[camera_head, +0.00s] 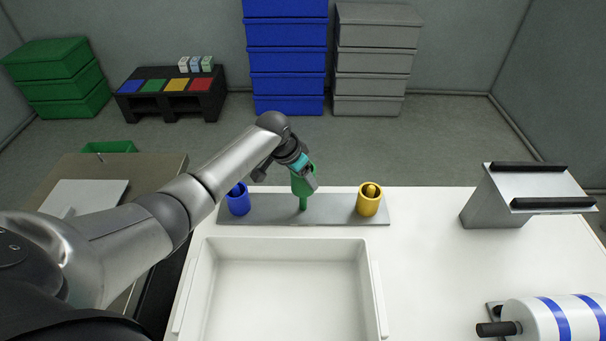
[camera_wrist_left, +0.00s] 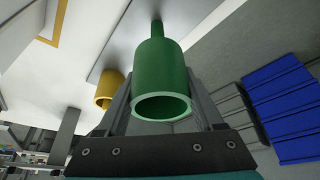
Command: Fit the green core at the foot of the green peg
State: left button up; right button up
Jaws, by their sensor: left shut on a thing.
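The green core (camera_head: 301,184) is a hollow cylinder, held upright above the grey base plate (camera_head: 335,209). The thin green peg (camera_head: 303,204) rises from the middle of the plate and meets the core's lower end. My left gripper (camera_head: 304,175) is shut on the core. In the left wrist view the green core (camera_wrist_left: 162,72) sits between the fingers, its open end towards the camera, and the green peg (camera_wrist_left: 157,28) shows beyond it. How far the peg reaches inside is hidden. My right gripper is not in view.
A blue core (camera_head: 238,202) and a yellow core (camera_head: 369,203) stand on the plate at either side, each around a peg. A white tray (camera_head: 370,290) lies in front. A grey metal stand (camera_head: 500,200) and a blue-striped roll (camera_head: 555,318) are at right.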

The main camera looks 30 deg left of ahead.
pick_arm(q)
jog(key=shift+f+b, duration=1.2)
jog(key=shift+f, duration=1)
jog(key=o, duration=1.4)
jog(key=shift+c, duration=0.2)
jog(key=p+v, duration=0.4)
jog(key=v, duration=1.1)
